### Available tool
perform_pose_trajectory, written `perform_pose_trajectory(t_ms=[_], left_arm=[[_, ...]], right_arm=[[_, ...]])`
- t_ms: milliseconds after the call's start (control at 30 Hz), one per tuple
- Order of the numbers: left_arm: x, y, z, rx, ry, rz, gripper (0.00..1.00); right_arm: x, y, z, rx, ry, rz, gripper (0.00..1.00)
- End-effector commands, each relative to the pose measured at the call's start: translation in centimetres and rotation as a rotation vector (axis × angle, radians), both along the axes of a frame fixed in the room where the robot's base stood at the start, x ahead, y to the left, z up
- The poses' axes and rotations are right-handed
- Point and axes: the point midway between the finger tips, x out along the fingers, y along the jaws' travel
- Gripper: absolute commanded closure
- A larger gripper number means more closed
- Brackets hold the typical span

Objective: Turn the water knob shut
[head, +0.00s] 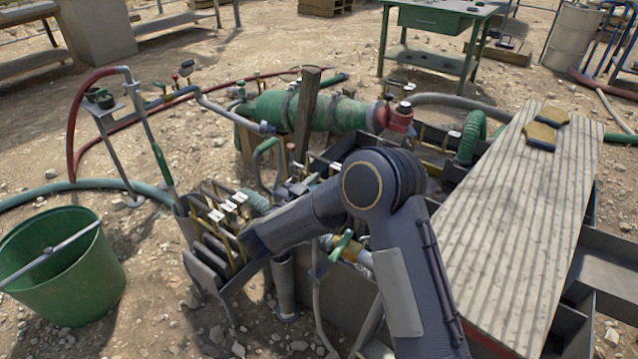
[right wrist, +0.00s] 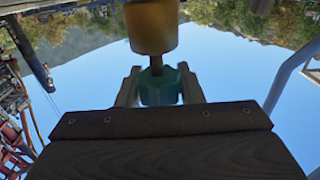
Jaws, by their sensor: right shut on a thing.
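A blue-green knob (right wrist: 160,88) shows in the right wrist view, on a short stem under a yellow-brown cylindrical fitting (right wrist: 151,24); that view is upside down. My right gripper (right wrist: 158,97) is shut on the knob, one finger on each side. In the head view my right arm comes in from the bottom, bends at a dark joint and reaches left over the tank (head: 345,297). Its fingers cannot be made out there. A green handle on a yellow fitting (head: 340,246) shows just below the forearm. My left gripper is not in view.
A corrugated board (head: 500,240) covers the tank's right side, with two yellow-topped pads (head: 548,116) on it. A green bucket (head: 62,270) stands at left. A green pipe assembly (head: 330,112) and hoses lie behind the tank. A green table (head: 430,20) stands farther back.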

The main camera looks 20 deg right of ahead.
Motion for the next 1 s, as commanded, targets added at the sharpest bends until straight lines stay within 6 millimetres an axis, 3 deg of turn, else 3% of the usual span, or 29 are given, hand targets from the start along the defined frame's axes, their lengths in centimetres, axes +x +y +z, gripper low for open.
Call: perform_pose_trajectory(t_ms=[500,533,667,1000], left_arm=[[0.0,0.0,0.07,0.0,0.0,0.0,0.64],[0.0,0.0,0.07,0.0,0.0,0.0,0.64],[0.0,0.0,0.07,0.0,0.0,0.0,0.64],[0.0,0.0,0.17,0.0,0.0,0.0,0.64]], right_arm=[[0.05,-0.1,0.19,-0.001,-0.006,-0.018,0.89],[0.05,-0.1,0.2,-0.001,-0.006,-0.018,0.62],[0.05,-0.09,0.15,-0.001,-0.004,-0.018,0.45],[-0.18,0.25,0.09,0.0,-0.001,-0.016,0.45]])
